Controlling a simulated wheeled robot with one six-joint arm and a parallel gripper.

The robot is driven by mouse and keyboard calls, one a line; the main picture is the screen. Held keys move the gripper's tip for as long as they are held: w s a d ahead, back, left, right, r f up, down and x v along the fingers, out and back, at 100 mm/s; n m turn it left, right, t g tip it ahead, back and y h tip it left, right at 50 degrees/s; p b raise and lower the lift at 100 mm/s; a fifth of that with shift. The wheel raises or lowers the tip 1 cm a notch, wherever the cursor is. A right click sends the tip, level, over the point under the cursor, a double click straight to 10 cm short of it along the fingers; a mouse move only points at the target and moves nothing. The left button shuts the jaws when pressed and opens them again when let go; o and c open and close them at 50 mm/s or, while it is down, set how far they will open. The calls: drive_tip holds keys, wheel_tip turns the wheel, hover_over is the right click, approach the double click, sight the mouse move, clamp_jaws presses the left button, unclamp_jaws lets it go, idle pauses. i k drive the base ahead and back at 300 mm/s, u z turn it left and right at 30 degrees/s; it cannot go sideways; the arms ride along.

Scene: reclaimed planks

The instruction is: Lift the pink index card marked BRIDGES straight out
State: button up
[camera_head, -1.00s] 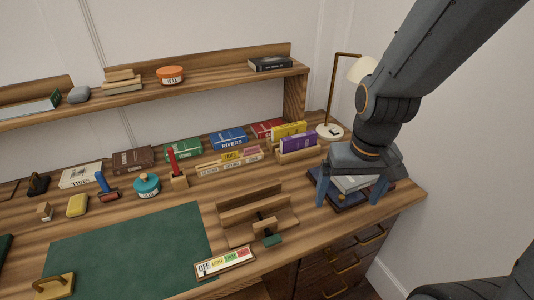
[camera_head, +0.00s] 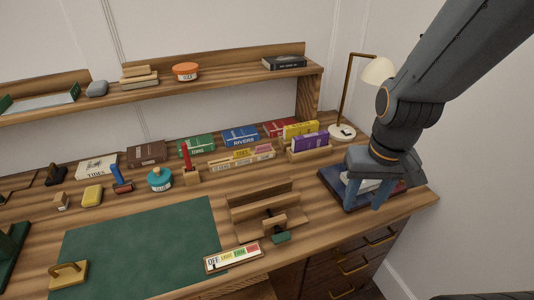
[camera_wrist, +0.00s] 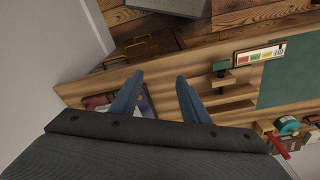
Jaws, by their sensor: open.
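A low wooden card box (camera_head: 230,167) stands behind the green mat, toward the back wall. Yellow and pinkish cards stick up from it. A pinkish card (camera_head: 263,149) shows toward its right end, but its lettering is too small to read, so I cannot confirm BRIDGES. My gripper (camera_head: 366,193) is open with its fingers pointing down. It is over the dark books at the desk's right end, well to the right of the card box. My gripper (camera_wrist: 158,82) also shows open and empty in the wrist view.
Right of the box is a wooden holder (camera_head: 303,156) with purple and yellow boxes. A blue RIVERS book (camera_head: 240,137) lies behind. A red upright item (camera_head: 186,157) stands left. A stepped wooden stand (camera_head: 258,201) is in front. The shelf (camera_head: 215,82) overhangs the back. The green mat (camera_head: 140,245) is mostly clear.

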sight(265, 148)
drive_tip(key=u, duration=0.05)
drive_tip(key=k, duration=1.65)
drive_tip(key=u, duration=0.95)
drive_tip(key=i, duration=1.6)
drive_tip(key=z, duration=0.9)
drive_tip(key=i, duration=0.5)
drive_tip(key=z, duration=0.05)
